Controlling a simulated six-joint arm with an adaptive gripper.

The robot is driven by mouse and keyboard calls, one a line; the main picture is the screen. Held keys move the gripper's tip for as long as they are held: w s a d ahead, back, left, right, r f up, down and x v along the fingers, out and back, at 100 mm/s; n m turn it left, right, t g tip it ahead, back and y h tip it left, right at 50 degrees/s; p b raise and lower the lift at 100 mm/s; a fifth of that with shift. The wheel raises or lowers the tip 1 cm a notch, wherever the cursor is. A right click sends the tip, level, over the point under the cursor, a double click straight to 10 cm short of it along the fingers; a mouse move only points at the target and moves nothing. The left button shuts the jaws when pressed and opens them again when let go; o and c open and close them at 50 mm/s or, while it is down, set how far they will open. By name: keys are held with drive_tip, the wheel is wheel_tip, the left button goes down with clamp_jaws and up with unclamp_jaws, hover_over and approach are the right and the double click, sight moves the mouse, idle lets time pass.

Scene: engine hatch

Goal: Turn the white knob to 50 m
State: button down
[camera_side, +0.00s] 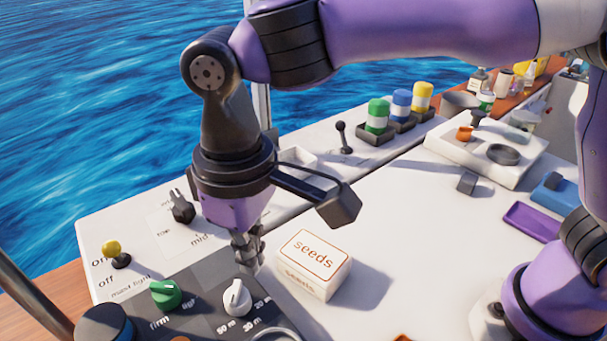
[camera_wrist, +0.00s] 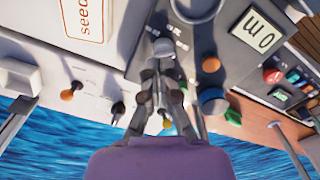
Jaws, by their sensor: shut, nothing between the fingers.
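The white knob (camera_side: 237,298) is on the dark panel at the bottom of the side view. Printed marks around its lower side include "50 m" at its lower left. I cannot tell which mark it points to. My gripper (camera_side: 249,264) is shut and empty, pointing down just above and behind the knob, with a small gap seeming to show between them. In the wrist view my gripper (camera_wrist: 162,55) reaches over the panel. A pale grey shape at its fingertips may be the knob, but the fingers partly hide it.
A green knob (camera_side: 165,294) is left of the white one, with a large dark dial (camera_side: 104,323) farther left. The seeds box (camera_side: 313,264) stands close right of my gripper. A yellow-topped lever (camera_side: 112,249) and black switch (camera_side: 182,207) are behind.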

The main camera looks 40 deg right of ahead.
drive_tip(key=shift+f, duration=3.55)
drive_tip(key=shift+w+a, duration=0.4)
drive_tip(key=shift+w, duration=0.05)
drive_tip(key=shift+s+a, duration=0.1)
drive_tip(key=shift+a, duration=0.1)
drive_tip(key=shift+s+d+r, duration=0.1)
drive_tip(key=shift+s+d, duration=0.05)
drive_tip(key=shift+s, duration=0.25)
drive_tip(key=shift+r, duration=2.95)
